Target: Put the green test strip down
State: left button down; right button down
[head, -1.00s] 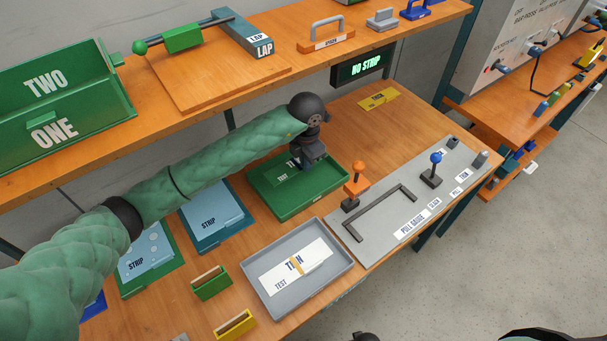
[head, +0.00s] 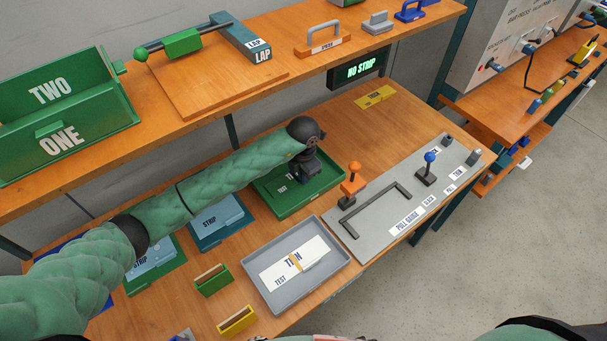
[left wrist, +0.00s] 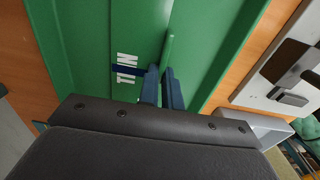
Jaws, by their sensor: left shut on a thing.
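My left gripper (head: 305,175) is low over the green tray (head: 325,181), behind the grey tray in the head view. In the left wrist view its dark blue fingers (left wrist: 163,88) are shut on the narrow green strip (left wrist: 168,50). The strip extends up the picture from between the fingers, over the green tray floor (left wrist: 212,40). I cannot tell whether it touches the floor. In the head view the arm and gripper hide the strip. My right gripper is not in view.
A grey tray (head: 334,256) with a white test card (head: 294,263) stands in front. The grey pull gauge board (head: 402,225) with orange and blue levers is at right. The shelf (head: 205,102) runs behind my left arm. A display (head: 361,70) reads "NO STRIP".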

pick_arm(q)
jog(key=shift+f, duration=0.1)
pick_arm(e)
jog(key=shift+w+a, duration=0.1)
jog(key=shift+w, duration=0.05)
pick_arm(q)
jog(key=c, duration=1.6)
grip_release()
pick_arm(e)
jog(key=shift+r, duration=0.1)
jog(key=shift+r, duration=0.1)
